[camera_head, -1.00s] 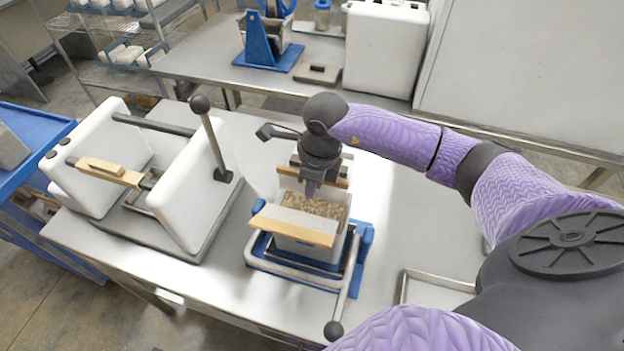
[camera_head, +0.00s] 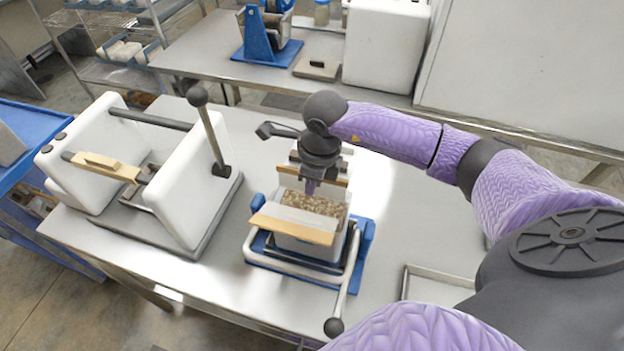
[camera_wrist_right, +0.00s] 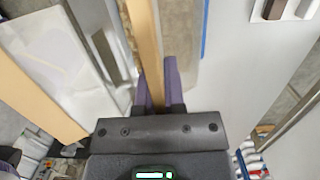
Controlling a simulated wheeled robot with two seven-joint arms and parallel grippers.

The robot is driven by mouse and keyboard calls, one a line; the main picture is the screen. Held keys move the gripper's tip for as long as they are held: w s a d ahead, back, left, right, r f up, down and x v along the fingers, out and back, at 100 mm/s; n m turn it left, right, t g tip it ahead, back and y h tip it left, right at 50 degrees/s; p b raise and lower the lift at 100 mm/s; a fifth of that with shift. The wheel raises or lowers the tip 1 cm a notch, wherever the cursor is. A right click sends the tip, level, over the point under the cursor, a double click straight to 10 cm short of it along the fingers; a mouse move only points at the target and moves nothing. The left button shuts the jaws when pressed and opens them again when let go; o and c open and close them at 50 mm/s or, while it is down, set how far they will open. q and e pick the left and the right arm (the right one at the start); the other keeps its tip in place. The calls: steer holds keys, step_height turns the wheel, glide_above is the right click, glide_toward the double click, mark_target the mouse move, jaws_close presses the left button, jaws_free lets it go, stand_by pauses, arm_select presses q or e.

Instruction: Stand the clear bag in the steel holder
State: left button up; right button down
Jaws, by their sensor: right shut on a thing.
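The clear bag (camera_head: 316,203), with brown grainy substrate in it, is upright between two wooden bars. The front tan bar (camera_head: 291,229) and a pale flap lie on the near side; another bar is behind. The bag appears to be within the steel holder (camera_head: 290,265), a tube frame on a blue base; its bottom is hidden. My right gripper (camera_head: 311,186) reaches down at the bag's back side. In the right wrist view the gripper (camera_wrist_right: 158,88) is shut on a tan bar (camera_wrist_right: 143,38), with clear film and grains beside it. My left gripper is out of view.
A white two-walled machine (camera_head: 180,205) with a black-knobbed lever stands left on the steel table. A lever with a black ball (camera_head: 333,327) sticks out at the holder's front. A shallow metal tray (camera_head: 436,285) lies right. Table right of the holder is mostly clear.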

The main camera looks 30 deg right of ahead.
steer(key=shift+f+b, duration=0.45)
stand_by(0.3)
steer(key=c, duration=0.6)
jaws_free()
steer(key=shift+c, duration=0.2)
